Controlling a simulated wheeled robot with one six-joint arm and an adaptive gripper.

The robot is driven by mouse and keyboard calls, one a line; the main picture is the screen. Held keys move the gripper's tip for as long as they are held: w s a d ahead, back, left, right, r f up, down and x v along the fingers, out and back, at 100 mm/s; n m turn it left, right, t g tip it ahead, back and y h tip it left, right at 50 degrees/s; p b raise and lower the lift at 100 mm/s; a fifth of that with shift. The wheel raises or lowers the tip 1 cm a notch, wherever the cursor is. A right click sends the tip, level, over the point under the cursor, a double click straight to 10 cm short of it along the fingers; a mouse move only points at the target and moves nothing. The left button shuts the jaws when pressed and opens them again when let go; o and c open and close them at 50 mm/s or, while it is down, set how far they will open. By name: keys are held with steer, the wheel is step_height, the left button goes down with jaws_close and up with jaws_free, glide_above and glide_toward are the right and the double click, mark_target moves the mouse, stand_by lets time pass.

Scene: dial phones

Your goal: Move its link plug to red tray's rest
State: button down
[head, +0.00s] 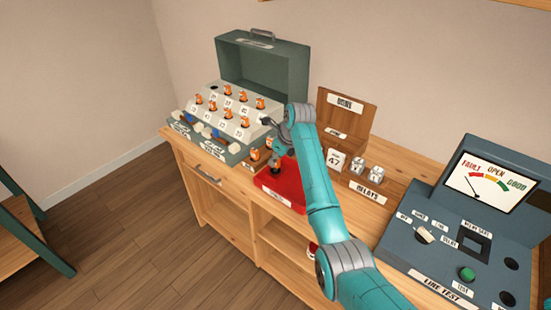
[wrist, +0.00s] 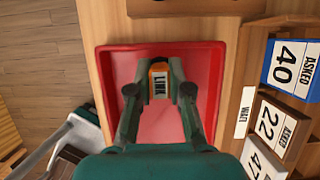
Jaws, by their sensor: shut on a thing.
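My gripper (wrist: 159,84) is shut on an orange link plug (wrist: 159,70) with a white LINK label. The plug is between the fingertips, over the red tray (wrist: 211,70) in the wrist view. In the head view the red tray (head: 288,190) is on the wooden bench, right of the switchboard case, and my gripper (head: 278,165) is above it. My arm and fingers cover part of the tray, and the tray's rest cannot be made out. I cannot tell whether the plug touches the tray.
The open green case (head: 262,70) holds a sloped panel with several orange plugs (head: 228,112). Right of my arm are a wooden rack (head: 345,110) and numbered blocks (head: 358,165). A line test box (head: 470,230) stands at the right. In the wrist view numbered tags (wrist: 292,68) lie beside the tray.

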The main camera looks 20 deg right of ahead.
steer(key=shift+f, duration=0.95)
steer(key=c, duration=0.7)
jaws_free()
steer(key=shift+c, duration=0.2)
steer(key=shift+r, duration=0.15)
steer(key=shift+r, duration=3.65)
steer(key=shift+r, duration=1.95)
